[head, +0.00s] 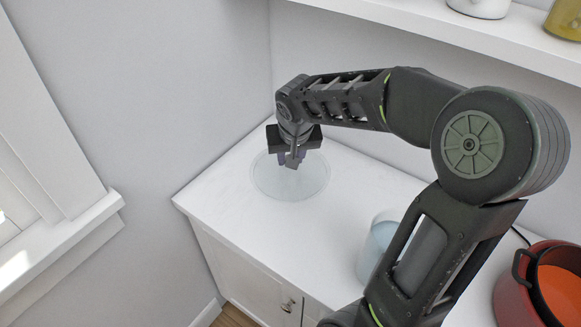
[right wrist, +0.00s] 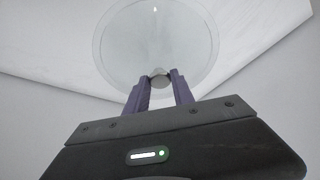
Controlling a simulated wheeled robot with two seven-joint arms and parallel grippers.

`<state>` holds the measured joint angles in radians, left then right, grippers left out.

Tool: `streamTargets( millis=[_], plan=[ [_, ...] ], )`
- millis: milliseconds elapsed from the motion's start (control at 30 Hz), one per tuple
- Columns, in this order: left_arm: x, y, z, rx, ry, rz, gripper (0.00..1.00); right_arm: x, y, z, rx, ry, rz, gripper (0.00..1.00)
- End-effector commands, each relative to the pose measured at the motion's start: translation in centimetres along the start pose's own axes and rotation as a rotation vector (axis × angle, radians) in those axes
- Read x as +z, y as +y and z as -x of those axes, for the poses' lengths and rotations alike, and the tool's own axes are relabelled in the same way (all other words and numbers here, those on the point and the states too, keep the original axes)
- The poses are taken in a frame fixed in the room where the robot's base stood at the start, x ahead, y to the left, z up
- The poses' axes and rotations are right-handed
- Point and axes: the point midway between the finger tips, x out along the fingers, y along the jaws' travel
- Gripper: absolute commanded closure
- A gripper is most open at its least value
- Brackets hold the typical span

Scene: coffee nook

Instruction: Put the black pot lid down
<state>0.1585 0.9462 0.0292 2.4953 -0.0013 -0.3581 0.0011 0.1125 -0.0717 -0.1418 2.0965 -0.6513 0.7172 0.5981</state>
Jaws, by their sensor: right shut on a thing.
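My right gripper (head: 291,160) points down over the left part of the white counter. It is shut on the small grey knob (right wrist: 159,79) of a round, clear glass lid (head: 310,188). The lid looks see-through with a thin pale rim, not black. In the right wrist view the lid (right wrist: 155,35) spreads out beyond the purple fingers (right wrist: 158,91), roughly level with the counter. I cannot tell whether its rim touches the counter or hangs just above it. My left gripper is not in view.
The white counter (head: 215,195) is bare around the lid, with its front edge close by. A pale blue translucent container (head: 375,250) stands to the right, partly behind my arm. A red pot (head: 512,298) with an orange inside is at far right. A shelf (head: 420,18) runs above.

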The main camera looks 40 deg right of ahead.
Motion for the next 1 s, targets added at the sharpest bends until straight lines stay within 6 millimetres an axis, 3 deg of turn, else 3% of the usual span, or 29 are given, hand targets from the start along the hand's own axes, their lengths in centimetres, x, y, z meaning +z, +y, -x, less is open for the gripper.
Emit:
streamTargets(
  millis=[267,533,933,967,1000],
  plan=[
    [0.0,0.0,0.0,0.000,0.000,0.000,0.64,0.1,0.0,-0.3,0.000,0.000,0.000,1.00],
    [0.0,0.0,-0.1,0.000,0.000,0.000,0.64,1.4,0.0,-3.3,0.000,0.000,0.001,1.00],
    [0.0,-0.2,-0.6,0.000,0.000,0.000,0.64,1.5,0.0,-3.8,-0.001,0.001,0.000,1.00],
    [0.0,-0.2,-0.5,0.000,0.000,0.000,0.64,1.6,0.0,-3.8,-0.001,0.000,0.000,0.70],
    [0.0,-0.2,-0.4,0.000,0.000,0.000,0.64,1.5,0.0,-3.6,-0.001,0.000,0.000,0.67]
  ],
)
